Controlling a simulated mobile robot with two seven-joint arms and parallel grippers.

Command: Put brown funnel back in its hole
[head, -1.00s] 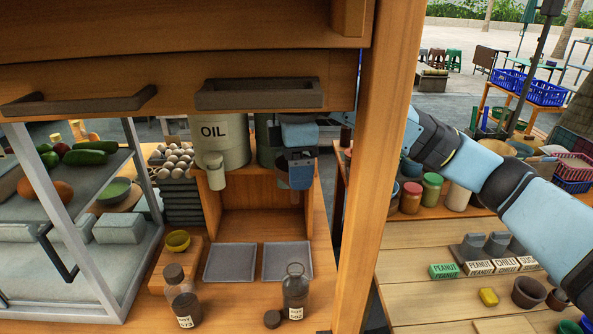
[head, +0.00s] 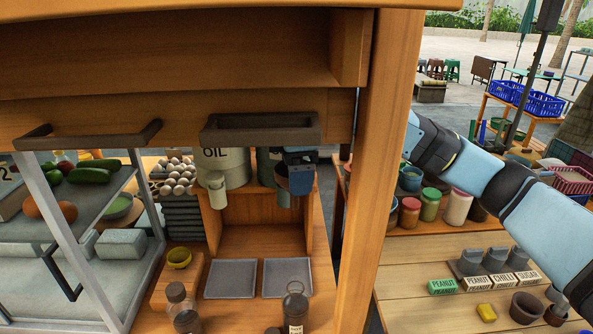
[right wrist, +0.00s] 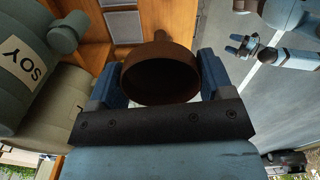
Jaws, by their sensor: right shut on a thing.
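The brown funnel (right wrist: 160,75) is between the two blue fingers of my right gripper (right wrist: 160,85) in the right wrist view. Its wide round mouth faces the camera and its narrow spout points away. The hole for the funnel is not identifiable. A distant blue gripper, seemingly my left one (right wrist: 245,45), shows in the right wrist view, too small to judge its jaws.
Two grey trays (head: 231,279) lie below the tanks. Bottles (head: 184,312) stand in front. A tank marked SOY (right wrist: 22,70) is close at left in the wrist view. Several jars (head: 430,200) stand right of the post.

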